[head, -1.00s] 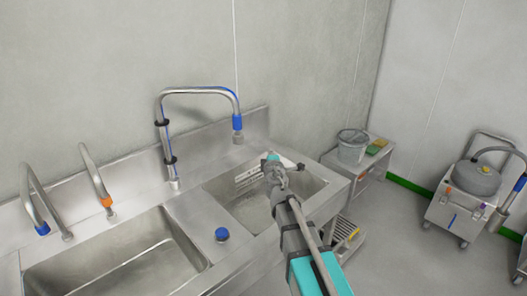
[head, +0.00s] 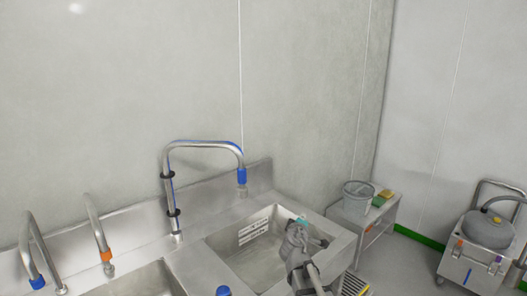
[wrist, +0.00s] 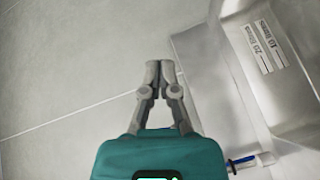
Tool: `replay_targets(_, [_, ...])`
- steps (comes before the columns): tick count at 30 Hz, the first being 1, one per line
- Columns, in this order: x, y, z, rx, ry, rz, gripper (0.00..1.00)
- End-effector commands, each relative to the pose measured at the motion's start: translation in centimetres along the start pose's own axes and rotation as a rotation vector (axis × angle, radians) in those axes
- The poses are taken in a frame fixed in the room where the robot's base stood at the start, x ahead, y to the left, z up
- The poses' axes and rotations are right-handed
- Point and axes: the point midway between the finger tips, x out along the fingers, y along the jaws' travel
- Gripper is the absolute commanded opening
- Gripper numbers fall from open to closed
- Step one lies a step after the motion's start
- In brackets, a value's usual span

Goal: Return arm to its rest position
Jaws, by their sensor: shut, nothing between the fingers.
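My gripper shows in the wrist view (wrist: 153,66) with its two grey fingers together at the tips and nothing between them. In the head view, my grey arm reaches up from the bottom edge over the right sink basin, ending in a small teal part. The fingers cannot be made out there. The right basin (head: 250,262) has a white label with dark print on its inner wall. In the wrist view the gripper points toward the pale wall (wrist: 60,70), with the sink's steel edge to its right.
A tall tap (head: 205,143) with a blue nozzle arches over the sink, left of my arm. Taps with blue and orange rings stand at left. A side table (head: 350,219) with a bucket (head: 357,195) is at right, and a wheeled machine (head: 477,250) stands beyond free floor.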

Motion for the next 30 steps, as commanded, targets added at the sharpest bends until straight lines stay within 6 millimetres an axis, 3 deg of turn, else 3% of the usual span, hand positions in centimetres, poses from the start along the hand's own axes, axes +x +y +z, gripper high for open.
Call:
replay_targets(1, [-0.5, -0.3, 1.9, 0.055, -0.062, -0.025, 0.00])
replay_targets(6, [-2.1, -2.4, 7.2, 0.235, -0.273, -0.133, 0.00])
replay_targets(15, [-7.6, -7.9, 13.9, 0.510, -0.621, -0.399, 0.00])
replay_targets(22, [-13.7, -12.2, 16.1, 0.677, -0.853, -0.667, 0.00])
replay_targets(30, [-19.9, -14.8, 16.0, 0.788, -1.022, -0.955, 0.00])
